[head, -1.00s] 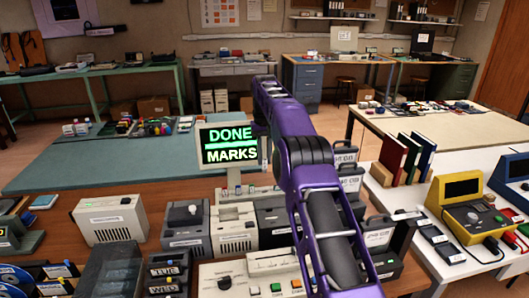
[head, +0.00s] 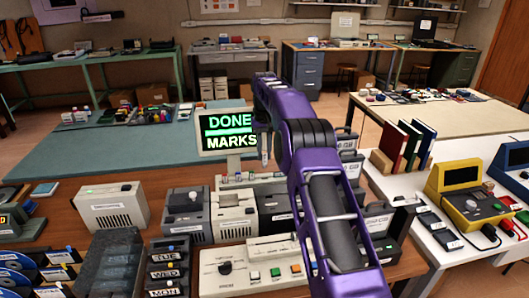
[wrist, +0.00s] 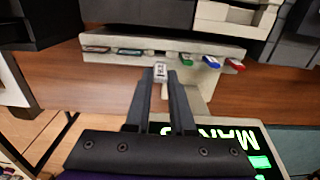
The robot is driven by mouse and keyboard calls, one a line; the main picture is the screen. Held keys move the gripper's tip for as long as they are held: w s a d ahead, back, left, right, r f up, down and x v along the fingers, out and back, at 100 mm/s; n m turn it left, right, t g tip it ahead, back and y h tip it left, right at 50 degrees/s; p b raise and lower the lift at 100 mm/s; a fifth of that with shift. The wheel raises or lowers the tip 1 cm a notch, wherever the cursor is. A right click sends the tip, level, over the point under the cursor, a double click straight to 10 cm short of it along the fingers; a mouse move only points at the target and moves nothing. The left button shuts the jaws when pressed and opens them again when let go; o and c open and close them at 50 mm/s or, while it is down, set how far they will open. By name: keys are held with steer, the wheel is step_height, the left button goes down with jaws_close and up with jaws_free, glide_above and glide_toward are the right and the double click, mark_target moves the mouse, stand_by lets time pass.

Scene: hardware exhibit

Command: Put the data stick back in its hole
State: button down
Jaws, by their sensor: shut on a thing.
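In the wrist view my gripper (wrist: 161,80) is shut on a small pale grey data stick (wrist: 160,70) with a dark mark on it. The stick is in front of a long pale rack (wrist: 150,42), in line with the gap between its dark sticks and its green stick (wrist: 186,59). I cannot tell whether its end touches or enters the rack. In the head view the rack (head: 240,180) stands at the foot of the monitor. My purple arm reaches past it, and my gripper (head: 265,148) shows small at the monitor's right edge.
A blue stick (wrist: 211,61), a red stick (wrist: 235,64) and dark green sticks (wrist: 130,51) sit in the rack. The monitor (head: 229,130) reads DONE and MARKS. Grey boxes (head: 234,221) stand close in front of the rack.

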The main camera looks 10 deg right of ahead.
mark_target(264, 164)
steer(key=shift+f, duration=0.65)
stand_by(1.3)
steer(key=shift+f+b, duration=0.95)
steer(key=shift+f, duration=1.5)
steer(key=c, duration=0.7)
jaws_free()
step_height(264, 164, up, 3)
steer(key=shift+f+p, duration=0.1)
steer(key=shift+p, duration=0.95)
steer(key=shift+r, duration=2.6)
steer(key=shift+r, duration=0.1)
